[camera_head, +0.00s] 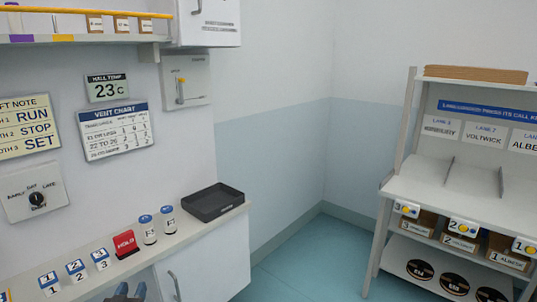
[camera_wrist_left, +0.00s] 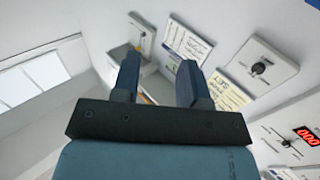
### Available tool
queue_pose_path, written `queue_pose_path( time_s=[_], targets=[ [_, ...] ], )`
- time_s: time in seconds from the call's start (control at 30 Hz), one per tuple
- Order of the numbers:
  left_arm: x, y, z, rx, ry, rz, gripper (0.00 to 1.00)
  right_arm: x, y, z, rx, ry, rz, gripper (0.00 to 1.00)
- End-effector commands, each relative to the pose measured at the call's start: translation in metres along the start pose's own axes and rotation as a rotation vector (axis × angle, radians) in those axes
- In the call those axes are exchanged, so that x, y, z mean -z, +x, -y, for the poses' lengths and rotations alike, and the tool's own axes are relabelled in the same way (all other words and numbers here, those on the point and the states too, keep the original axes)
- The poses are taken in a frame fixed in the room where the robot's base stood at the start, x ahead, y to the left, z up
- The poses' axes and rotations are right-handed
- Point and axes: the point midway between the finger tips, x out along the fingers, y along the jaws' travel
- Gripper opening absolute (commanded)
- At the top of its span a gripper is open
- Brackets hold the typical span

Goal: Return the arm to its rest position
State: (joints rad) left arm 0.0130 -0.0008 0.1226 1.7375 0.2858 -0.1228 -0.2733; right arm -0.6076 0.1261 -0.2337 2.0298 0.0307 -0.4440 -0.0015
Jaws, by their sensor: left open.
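My left gripper (camera_head: 130,291) shows at the bottom edge of the head view, in front of the counter, with only its blue fingertips in frame. In the left wrist view the left gripper (camera_wrist_left: 158,72) has its two fingers apart with nothing between them. The fingers point toward the wall and shelf area, and they touch nothing that I can see. Most of the left arm is out of the head view. My right gripper is in neither view.
The counter holds numbered blocks (camera_head: 76,270), a red HOLD block (camera_head: 125,244), two bottles (camera_head: 148,230) and a black tray (camera_head: 213,203). A wall dial (camera_head: 37,199) and shelf (camera_head: 85,38) are above. A sorting rack (camera_head: 467,185) stands right; the floor (camera_head: 300,268) between is clear.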

Motion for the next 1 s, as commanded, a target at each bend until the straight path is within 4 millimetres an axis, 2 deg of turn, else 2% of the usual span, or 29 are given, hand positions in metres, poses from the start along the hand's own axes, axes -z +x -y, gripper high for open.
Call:
queue_pose_path(
  time_s=[0.03, 0.1, 0.2, 0.3, 0.5, 0.63, 0.7, 1.0],
  targets=[
    [-0.027, -0.031, -0.015, -0.046, 0.02, 0.074, 0.4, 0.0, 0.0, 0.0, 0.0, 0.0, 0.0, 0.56],
    [-0.057, -0.071, -0.037, -0.105, 0.035, 0.17, 0.4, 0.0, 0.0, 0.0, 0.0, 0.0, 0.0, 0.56],
    [-0.092, -0.13, -0.064, -0.178, 0.049, 0.298, 0.4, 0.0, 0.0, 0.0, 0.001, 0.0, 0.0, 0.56],
    [-0.117, -0.183, -0.086, -0.235, 0.054, 0.407, 0.4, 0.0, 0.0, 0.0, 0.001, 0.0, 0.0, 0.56],
    [-0.144, -0.273, -0.117, -0.317, 0.052, 0.581, 0.4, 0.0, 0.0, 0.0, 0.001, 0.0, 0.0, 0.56],
    [-0.153, -0.327, -0.133, -0.358, 0.047, 0.68, 0.4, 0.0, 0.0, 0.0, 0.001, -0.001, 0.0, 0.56],
    [-0.127, -0.321, -0.132, -0.356, 0.051, 0.671, 0.4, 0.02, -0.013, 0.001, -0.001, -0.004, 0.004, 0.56],
    [-0.062, -0.319, -0.128, -0.354, 0.074, 0.654, 0.4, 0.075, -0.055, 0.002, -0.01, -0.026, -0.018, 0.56]
  ],
)
